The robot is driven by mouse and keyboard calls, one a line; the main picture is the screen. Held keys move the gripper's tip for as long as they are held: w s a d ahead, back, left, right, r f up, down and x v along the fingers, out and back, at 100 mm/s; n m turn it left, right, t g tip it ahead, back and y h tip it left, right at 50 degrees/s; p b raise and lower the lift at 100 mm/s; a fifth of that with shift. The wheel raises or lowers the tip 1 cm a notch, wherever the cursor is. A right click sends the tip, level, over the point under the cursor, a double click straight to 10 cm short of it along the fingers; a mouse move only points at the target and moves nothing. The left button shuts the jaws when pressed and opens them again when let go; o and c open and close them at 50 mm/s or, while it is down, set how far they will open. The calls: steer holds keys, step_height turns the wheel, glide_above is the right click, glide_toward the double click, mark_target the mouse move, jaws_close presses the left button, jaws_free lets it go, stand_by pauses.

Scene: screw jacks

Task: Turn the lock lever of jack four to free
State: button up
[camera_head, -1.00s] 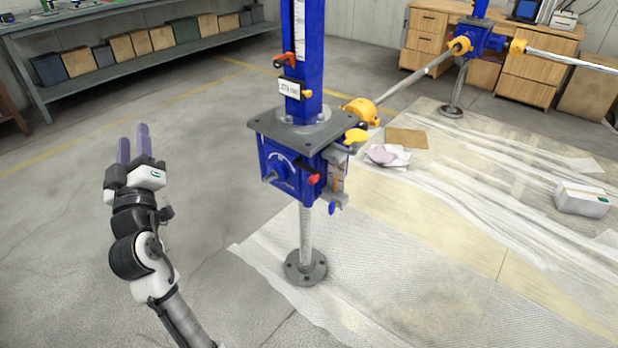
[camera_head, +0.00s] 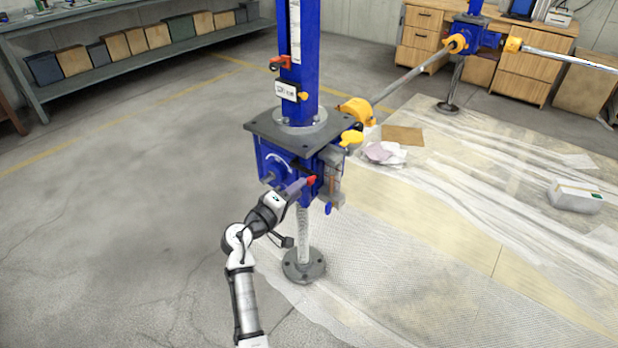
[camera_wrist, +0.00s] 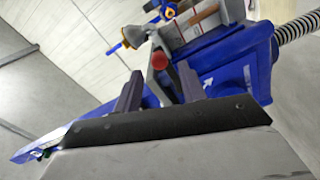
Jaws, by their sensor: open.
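The near jack has a blue housing (camera_head: 270,160) under a grey plate, with a blue column above. Its number is not readable. A short lever with a red knob (camera_head: 311,181) sticks out of the housing's front; I take it as the lock lever. My gripper (camera_head: 301,185) is at this lever. In the wrist view, the red knob (camera_wrist: 160,61) and its grey arm show between the two purple fingers of my gripper (camera_wrist: 160,88), which stand apart. I cannot tell whether a finger touches the lever. The lever's base is partly hidden.
Another red lever (camera_head: 279,62) sits higher on the column. A yellow handle (camera_head: 352,137) juts out at the plate's right. A yellow coupling (camera_head: 357,111) joins a shaft to the second jack (camera_head: 478,38). The floor at left is clear.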

mark_target(309, 180)
steer(key=x, duration=0.5)
steer(key=shift+w+d+p, duration=0.25)
steer(key=shift+w+p, duration=0.05)
steer(key=shift+p, duration=0.05)
jaws_close()
